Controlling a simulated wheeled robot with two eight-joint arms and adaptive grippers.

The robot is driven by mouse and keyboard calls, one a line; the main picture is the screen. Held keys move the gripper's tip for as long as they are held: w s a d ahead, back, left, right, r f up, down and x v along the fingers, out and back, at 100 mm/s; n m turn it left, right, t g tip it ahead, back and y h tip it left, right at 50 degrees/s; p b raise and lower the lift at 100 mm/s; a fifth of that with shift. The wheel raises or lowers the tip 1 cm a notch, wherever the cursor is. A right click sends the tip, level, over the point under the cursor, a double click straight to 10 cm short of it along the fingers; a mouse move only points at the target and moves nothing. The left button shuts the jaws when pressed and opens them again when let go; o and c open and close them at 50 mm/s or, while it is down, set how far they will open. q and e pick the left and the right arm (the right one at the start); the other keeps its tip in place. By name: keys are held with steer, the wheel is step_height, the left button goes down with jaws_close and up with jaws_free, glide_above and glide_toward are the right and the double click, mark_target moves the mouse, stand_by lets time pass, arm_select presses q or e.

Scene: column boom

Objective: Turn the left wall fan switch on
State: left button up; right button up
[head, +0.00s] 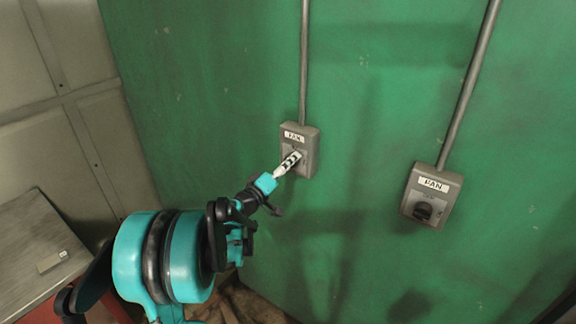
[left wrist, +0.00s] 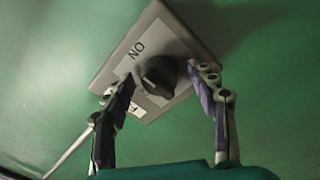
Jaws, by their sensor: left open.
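The left wall fan switch is a grey box (head: 312,146) with a "FAN" label on the green wall, under a conduit. My left gripper (head: 291,160) is at its front face and hides the knob in the head view. In the left wrist view the switch box (left wrist: 158,22) appears tilted, with a dark round knob (left wrist: 160,76) and the word "ON" beside it. My left gripper's open fingers (left wrist: 161,77) stand on either side of the knob. I cannot tell whether they touch it. My right gripper is not in view.
A second grey fan switch (head: 447,188) with a dark knob is on the wall to the right, under its own conduit (head: 470,85). A grey-topped cabinet (head: 30,240) stands at the lower left. The wall between the two switches is clear.

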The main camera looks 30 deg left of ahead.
arm_select(q)
steer(key=s, duration=1.2)
steer(key=shift+a+f, duration=0.4)
steer(key=shift+a, duration=0.05)
steer(key=s+d+f+m+g+h, duration=0.1)
steer(key=s+d+f+m+g, duration=0.2)
steer(key=d, duration=0.7)
steer(key=d+f+m+g+h, duration=0.2)
steer(key=d+f+m+g, duration=0.15)
steer(key=d, duration=0.55)
steer(key=s+d+f+m+g+y, duration=0.1)
steer(key=s+f+m+g+y, duration=0.1)
steer(key=s, duration=0.5)
steer(key=s+d+f+m+g+y+b, duration=0.1)
steer(key=s+d+f+g+y, duration=0.1)
steer(key=s, duration=0.5)
step_height(320, 180, down, 2)
steer(key=shift+d+m+g+y+b, duration=0.2)
steer(key=shift+m+g+y+b, duration=0.15)
steer(key=shift+g, duration=0.3)
